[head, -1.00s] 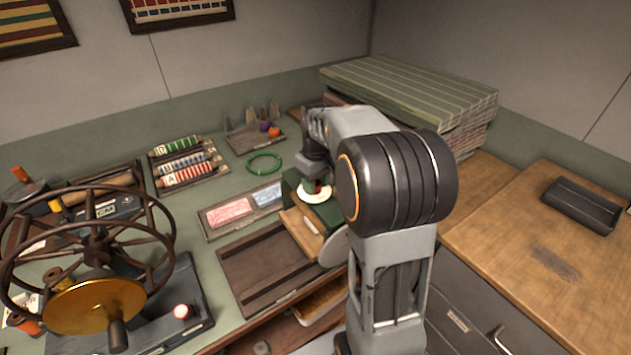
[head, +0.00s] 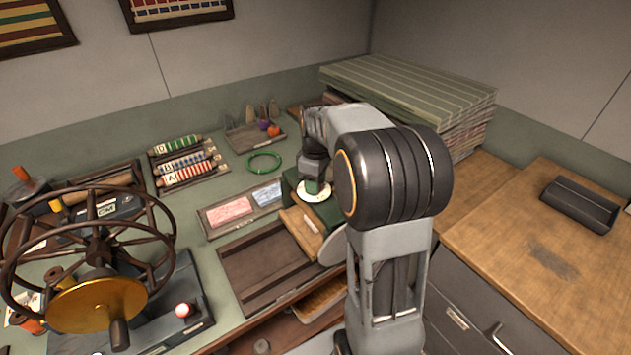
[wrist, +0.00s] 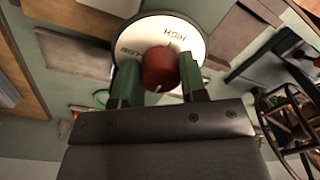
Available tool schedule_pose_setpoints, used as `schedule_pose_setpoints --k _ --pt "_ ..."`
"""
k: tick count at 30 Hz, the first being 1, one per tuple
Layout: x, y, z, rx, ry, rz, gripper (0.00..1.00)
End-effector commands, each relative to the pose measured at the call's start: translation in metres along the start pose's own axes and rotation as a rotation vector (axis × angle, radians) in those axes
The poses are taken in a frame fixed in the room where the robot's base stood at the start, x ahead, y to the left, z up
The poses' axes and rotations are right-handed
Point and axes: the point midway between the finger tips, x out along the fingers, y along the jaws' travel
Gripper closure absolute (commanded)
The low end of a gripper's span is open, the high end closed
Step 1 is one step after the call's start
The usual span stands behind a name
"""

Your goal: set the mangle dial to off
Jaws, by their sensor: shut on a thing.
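The mangle dial is a red knob (wrist: 160,70) on a round white plate (wrist: 197,41) with lettering, seen upside down in the wrist view. "HIGH" and "LOW" can be read there; any "off" mark is hidden. My gripper (wrist: 160,80) has its green fingers on both sides of the red knob, shut on it. In the head view the white plate (head: 322,191) sits on a dark green box (head: 330,211), and my gripper (head: 312,186) comes down onto it from above. The knob is hidden there by the fingers.
A tray with pink and blue pieces (head: 206,222) and an empty brown tray (head: 262,292) lie left of the green box. A green ring (head: 264,155) lies behind. A large spoked handwheel (head: 60,192) stands at the left. Striped boards (head: 410,90) are stacked at the back right.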

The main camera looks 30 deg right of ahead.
Motion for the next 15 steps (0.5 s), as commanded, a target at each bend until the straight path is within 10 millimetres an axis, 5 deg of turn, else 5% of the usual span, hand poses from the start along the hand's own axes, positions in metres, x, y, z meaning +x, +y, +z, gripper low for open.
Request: schedule_pose_setpoints --k 9,10,15 --pt "0.0000 -0.0001 -0.0002 -0.003 0.000 0.000 0.85" --pt "0.0000 -0.0001 -0.0002 -0.003 0.000 0.000 0.58" --pt "0.0000 -0.0001 -0.0001 -0.002 0.000 0.000 0.42"
